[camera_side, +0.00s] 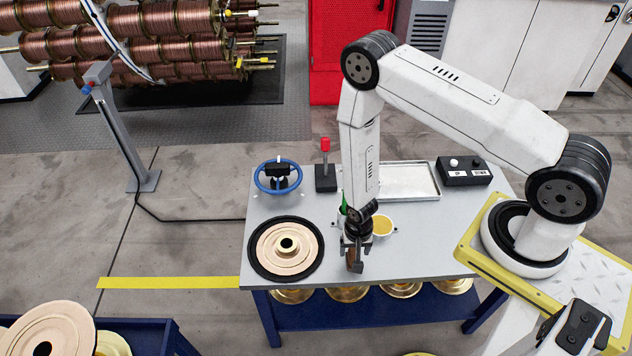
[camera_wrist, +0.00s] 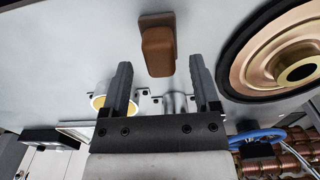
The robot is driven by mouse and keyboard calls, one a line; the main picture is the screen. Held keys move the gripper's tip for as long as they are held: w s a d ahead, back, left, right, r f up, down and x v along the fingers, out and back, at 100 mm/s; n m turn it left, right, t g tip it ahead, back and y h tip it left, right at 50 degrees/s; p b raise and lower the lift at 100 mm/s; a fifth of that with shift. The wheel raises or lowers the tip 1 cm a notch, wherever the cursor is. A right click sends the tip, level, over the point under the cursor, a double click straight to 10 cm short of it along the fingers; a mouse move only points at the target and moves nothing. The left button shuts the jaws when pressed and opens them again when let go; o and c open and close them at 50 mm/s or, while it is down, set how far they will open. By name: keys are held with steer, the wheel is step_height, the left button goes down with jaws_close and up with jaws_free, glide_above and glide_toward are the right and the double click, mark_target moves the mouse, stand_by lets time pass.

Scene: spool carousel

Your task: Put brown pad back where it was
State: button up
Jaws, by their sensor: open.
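The brown pad (camera_wrist: 158,50) rests on the grey table top, seen in the wrist view just beyond and between my fingertips. It has a block-like body on a flat brown base. In the side view the brown pad (camera_side: 351,258) is partly hidden by my fingers, near the table's front edge. My gripper (camera_side: 356,266) points down there. In the wrist view my gripper (camera_wrist: 160,66) has its two fingers spread wide, with nothing clamped. Whether a finger touches the pad I cannot tell.
A cup with yellow contents (camera_side: 382,226) stands close behind my gripper. The copper-coloured disc with black rim (camera_side: 262,252) lies left. A blue handwheel (camera_side: 278,176), red-topped lever (camera_side: 325,172), metal tray (camera_side: 409,181) and button box (camera_side: 464,171) line the back.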

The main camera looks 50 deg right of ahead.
step_height(320, 180, up, 10)
steer(key=shift+f, duration=0.15)
stand_by(0.6)
steer(key=shift+s+a, duration=0.1)
stand_by(0.4)
step_height(320, 180, up, 15)
steer(key=n+t, duration=0.1)
steer(key=n, duration=0.4)
glide_above(353, 253)
steer(key=w, duration=0.2)
steer(key=s+r+n+t, duration=0.1)
steer(key=s+r+n, duration=0.2)
steer(key=r, duration=0.7)
steer(key=shift+s+d+n, duration=0.3)
steer(key=shift+s+n, duration=0.1)
steer(key=shift+n, duration=0.1)
